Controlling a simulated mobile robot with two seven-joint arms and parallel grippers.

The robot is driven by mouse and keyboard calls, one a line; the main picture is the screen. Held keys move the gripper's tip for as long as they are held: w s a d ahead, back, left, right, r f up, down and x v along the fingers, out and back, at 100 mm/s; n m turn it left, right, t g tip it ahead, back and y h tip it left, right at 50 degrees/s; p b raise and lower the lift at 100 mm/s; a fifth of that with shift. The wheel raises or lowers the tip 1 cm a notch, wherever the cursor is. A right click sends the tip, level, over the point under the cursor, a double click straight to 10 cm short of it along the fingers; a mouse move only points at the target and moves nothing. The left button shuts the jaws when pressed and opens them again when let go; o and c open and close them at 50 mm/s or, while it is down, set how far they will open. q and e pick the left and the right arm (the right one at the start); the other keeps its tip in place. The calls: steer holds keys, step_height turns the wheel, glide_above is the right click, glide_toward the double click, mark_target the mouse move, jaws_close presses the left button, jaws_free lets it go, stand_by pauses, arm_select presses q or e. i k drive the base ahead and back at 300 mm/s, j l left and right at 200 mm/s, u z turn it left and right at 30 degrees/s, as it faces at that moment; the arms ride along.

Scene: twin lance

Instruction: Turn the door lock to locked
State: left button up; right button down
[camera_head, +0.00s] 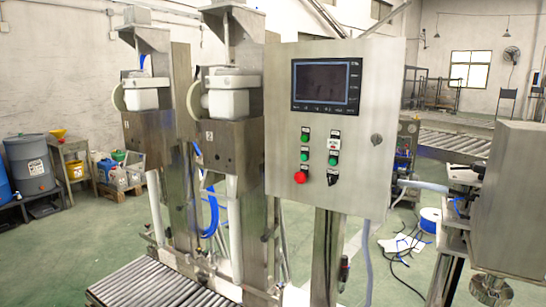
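The door lock (376,139) is a small round dark fitting near the right edge of the grey control cabinet door (365,75). It is too small to tell which way it is turned. The cabinet door looks closed. Neither of my grippers shows in the head view, and nothing is seen touching the lock.
The cabinet carries a screen (325,82), green buttons, a red button (300,177) and a black selector switch (332,180). Twin filling machines stand left, above a roller conveyor (150,285). A metal box (512,195) stands right. Cables and a blue hose reel (431,219) lie behind.

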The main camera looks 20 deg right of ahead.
mark_target(377, 139)
steer(key=z, duration=1.4)
